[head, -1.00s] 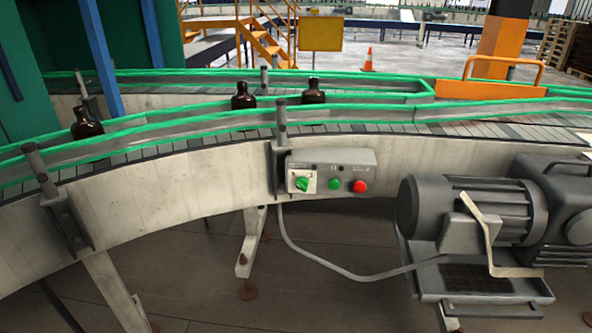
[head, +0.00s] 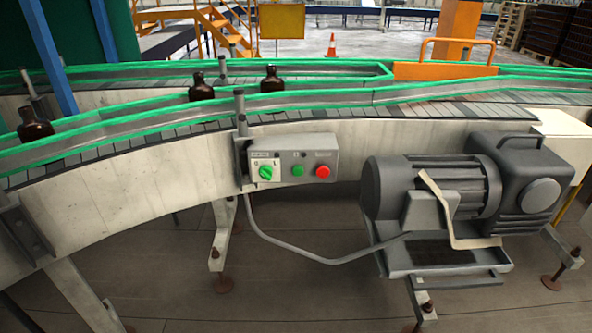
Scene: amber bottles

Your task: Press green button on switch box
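The grey switch box (head: 293,159) is fixed to the side of the conveyor, near the middle of the head view. Its green button (head: 298,171) sits between a green rotary knob (head: 265,172) on a pale plate at the left and a red button (head: 322,171) at the right. Nothing covers the front of the box. Neither of my grippers shows in the head view.
A grey motor (head: 430,188) on a stand is right of the box. A cable (head: 290,243) hangs below it. Amber bottles (head: 201,88) stand on the conveyor (head: 120,188) behind green rails. Open floor lies in front, with conveyor legs on it.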

